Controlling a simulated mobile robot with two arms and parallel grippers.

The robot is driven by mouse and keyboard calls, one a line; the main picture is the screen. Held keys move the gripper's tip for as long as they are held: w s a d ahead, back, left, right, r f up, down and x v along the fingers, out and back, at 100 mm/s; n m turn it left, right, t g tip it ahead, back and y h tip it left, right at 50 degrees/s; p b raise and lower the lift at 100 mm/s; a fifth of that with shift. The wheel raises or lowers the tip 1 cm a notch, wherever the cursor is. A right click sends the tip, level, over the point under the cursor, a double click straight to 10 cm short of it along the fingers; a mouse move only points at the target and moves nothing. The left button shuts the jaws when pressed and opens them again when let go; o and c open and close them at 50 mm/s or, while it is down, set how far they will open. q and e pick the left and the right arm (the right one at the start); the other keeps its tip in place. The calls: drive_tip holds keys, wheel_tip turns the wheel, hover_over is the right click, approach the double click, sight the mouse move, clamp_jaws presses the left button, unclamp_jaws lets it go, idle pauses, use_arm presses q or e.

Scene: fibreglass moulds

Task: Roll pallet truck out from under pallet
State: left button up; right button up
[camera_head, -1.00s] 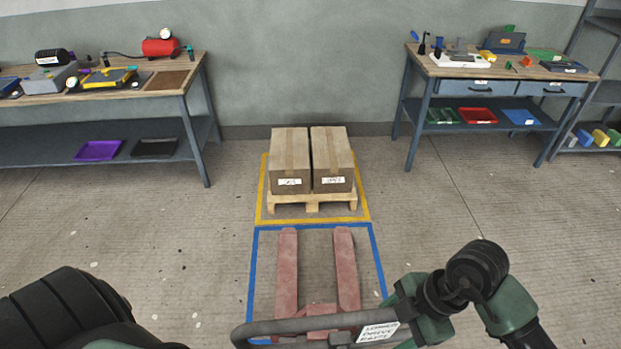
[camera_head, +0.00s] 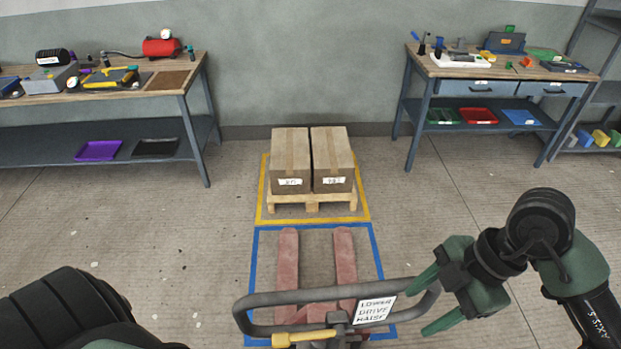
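The wooden pallet (camera_head: 311,204) stands inside the yellow floor outline and carries two brown cartons (camera_head: 291,160). The red forks of the pallet truck (camera_head: 287,262) lie inside the blue outline, clear of the pallet's near edge. The truck's dark loop handle (camera_head: 270,300) shows at the bottom, with a white label reading lower, drive, raise and a yellow lever (camera_head: 303,338) below. My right gripper (camera_head: 428,303) is open at the right end of the handle, green fingers apart, not closed on it. My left arm shows at lower left; its gripper is out of frame.
A workbench (camera_head: 172,78) with tools stands at the back left, with purple and black trays on its shelf. Another bench (camera_head: 482,88) with drawers stands at the back right beside a shelf rack (camera_head: 600,100). The floor on both sides of the outlines is clear.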

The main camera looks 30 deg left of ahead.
wheel_tip(320, 180, up, 10)
drive_tip(key=s+d, duration=0.1)
drive_tip(key=s, duration=0.1)
drive_tip(key=shift+s+d, duration=0.2)
drive_tip(key=shift+d, duration=0.2)
drive_tip(key=shift+a+f, duration=0.1)
idle(0.5)
